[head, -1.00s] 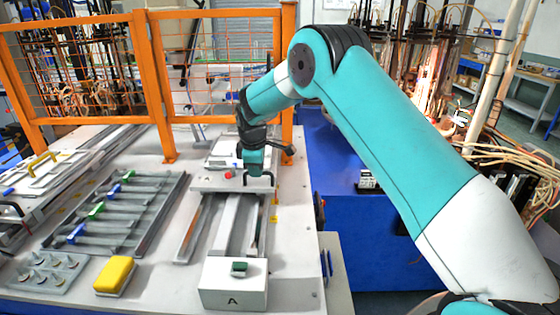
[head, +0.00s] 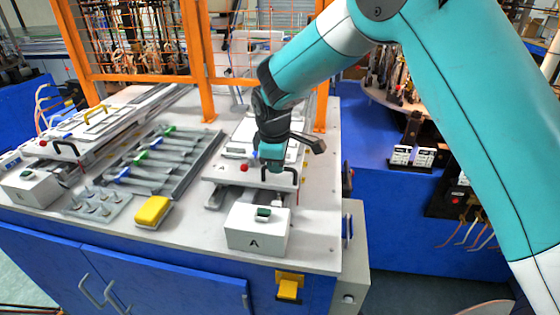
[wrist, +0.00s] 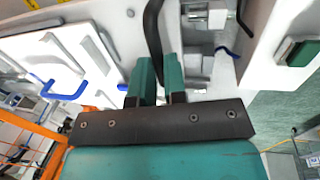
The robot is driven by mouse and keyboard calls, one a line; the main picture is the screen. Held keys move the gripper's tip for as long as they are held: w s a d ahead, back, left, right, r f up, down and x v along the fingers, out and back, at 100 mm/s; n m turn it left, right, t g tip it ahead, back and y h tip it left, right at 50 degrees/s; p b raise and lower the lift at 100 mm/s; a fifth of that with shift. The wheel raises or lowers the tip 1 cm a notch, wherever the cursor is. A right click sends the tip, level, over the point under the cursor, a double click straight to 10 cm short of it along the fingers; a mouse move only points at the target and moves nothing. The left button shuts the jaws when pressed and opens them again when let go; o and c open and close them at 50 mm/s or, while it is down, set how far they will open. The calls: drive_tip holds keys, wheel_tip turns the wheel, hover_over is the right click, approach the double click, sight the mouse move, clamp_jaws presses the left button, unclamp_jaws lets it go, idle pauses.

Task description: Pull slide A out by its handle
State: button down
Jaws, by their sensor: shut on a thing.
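Slide A (head: 224,173) is a pale plate on rails, its front edge close behind the white box marked A (head: 256,232), with a short stretch of rail between them. Its black handle (head: 294,176) stands at the slide's front; its right end shows beside my gripper (head: 271,165), which hides the rest. In the wrist view the dark handle bar (wrist: 153,38) runs between the two green fingers of my gripper (wrist: 157,75). My gripper is shut on the handle.
A green button (head: 264,212) tops box A. A red knob (head: 244,168) sits on the slide's front. A yellow block (head: 153,211) and a grey rack (head: 158,160) lie to the left. An orange mesh fence (head: 205,60) stands behind. The table edge is just right of the slide.

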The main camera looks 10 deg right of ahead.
drive_tip(key=shift+s+a, duration=0.15)
drive_tip(key=shift+s, duration=0.05)
drive_tip(key=c, duration=1.2)
unclamp_jaws()
drive_tip(key=shift+s+a, duration=0.1)
drive_tip(key=shift+o, duration=0.2)
drive_tip(key=shift+r, duration=0.1)
drive_tip(key=shift+r, duration=0.2)
drive_tip(key=b+v, duration=0.2)
drive_tip(key=v, duration=1.5)
drive_tip(key=shift+b, duration=0.4)
